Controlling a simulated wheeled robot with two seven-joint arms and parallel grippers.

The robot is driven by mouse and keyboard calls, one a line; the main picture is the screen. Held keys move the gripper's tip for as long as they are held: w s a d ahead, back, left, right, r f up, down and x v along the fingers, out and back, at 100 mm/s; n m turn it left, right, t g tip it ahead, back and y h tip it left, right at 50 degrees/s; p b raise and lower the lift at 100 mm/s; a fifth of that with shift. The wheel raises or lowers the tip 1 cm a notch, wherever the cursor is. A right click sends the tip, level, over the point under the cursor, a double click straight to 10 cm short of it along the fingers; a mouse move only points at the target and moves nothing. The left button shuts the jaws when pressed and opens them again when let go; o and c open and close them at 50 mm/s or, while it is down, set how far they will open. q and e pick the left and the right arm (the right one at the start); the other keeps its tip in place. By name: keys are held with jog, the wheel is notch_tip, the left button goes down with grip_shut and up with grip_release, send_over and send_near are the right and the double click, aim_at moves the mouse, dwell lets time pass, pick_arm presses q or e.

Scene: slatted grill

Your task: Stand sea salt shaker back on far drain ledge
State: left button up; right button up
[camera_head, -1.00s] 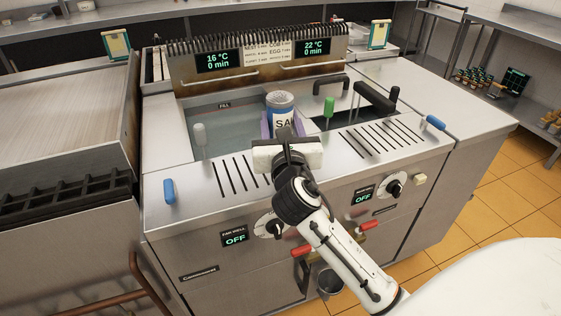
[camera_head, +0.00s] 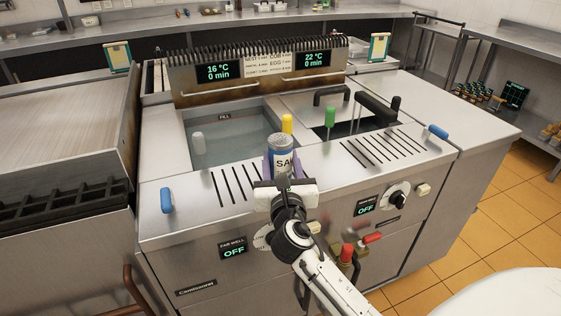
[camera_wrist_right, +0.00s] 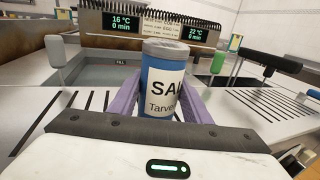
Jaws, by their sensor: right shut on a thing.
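The sea salt shaker (camera_head: 282,157) is a blue cylinder with a grey perforated top and a white label reading "SA…". It also shows upright in the right wrist view (camera_wrist_right: 160,85). My right gripper (camera_head: 284,170) is shut on it, with the purple fingers (camera_wrist_right: 190,104) on both sides of its lower body. The shaker is at the front deck, between the two slotted drain areas. Its bottom is hidden by my gripper, so I cannot tell whether it touches the deck. My left gripper is out of view.
The water-filled well (camera_head: 235,135) lies behind the left slots (camera_head: 236,182). Yellow (camera_head: 287,123) and green (camera_head: 330,117) handles stand behind the shaker. A black handle (camera_head: 376,110) is at the right well. The display panel (camera_head: 255,68) rises at the back. The right slots (camera_head: 383,143) are clear.

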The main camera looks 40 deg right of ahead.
jog(key=shift+f, duration=0.15)
jog(key=o, duration=1.2)
jog(key=shift+r, duration=0.3)
jog(key=shift+b+v, duration=0.45)
jog(key=shift+v, duration=5.55)
jog(key=shift+f, duration=0.1)
